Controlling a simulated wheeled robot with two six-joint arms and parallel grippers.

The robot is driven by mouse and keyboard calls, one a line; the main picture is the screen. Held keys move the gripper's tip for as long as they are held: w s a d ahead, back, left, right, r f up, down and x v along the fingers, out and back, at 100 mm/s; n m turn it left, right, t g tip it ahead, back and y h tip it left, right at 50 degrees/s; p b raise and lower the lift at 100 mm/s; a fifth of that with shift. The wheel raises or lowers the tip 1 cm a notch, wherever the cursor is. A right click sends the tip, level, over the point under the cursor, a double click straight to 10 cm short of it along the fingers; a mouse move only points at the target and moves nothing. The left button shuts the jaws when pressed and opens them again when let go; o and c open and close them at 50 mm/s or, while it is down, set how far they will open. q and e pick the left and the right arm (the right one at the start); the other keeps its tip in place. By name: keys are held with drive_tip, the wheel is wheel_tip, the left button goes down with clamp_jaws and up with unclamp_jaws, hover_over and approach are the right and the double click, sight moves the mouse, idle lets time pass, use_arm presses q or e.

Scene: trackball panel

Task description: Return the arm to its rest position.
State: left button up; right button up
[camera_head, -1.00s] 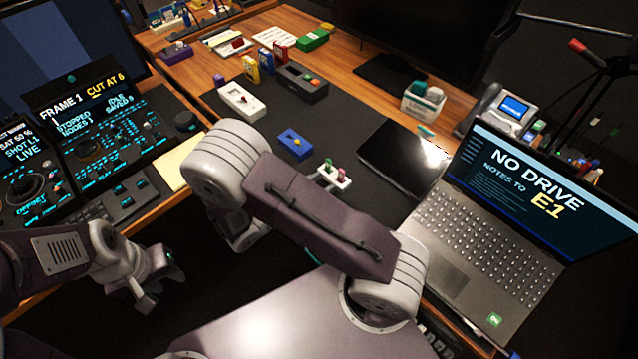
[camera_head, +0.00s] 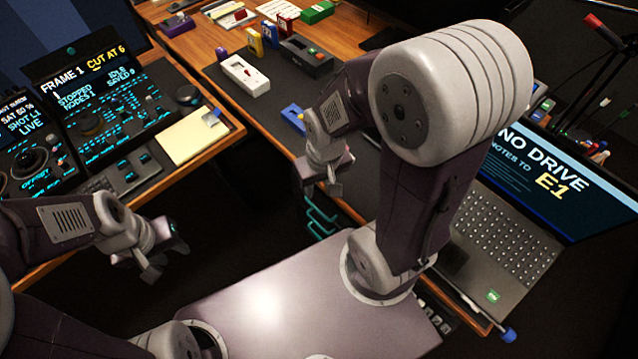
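My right arm is folded upward, and its large pale elbow joint fills the upper right of the head view. My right gripper (camera_head: 323,186) hangs over the near edge of the desk, left of that arm. I see nothing held in it, but its finger gap is not clear. My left gripper (camera_head: 138,268) is low on the left, over the dark gap in front of the control desk. Its fingers look apart, with nothing between them.
A laptop (camera_head: 505,235) lies right of my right arm. A blue switch box (camera_head: 293,114) sits close behind my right gripper. A white switch box (camera_head: 243,75) stands further back. A yellow notepad (camera_head: 188,142) and control panels (camera_head: 100,105) are at left. Dark floor lies between the desks.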

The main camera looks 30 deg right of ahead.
wheel_tip(320, 180, up, 9)
drive_tip(key=p, duration=0.8)
drive_tip(key=shift+f+p, duration=0.15)
drive_tip(key=shift+p, duration=0.2)
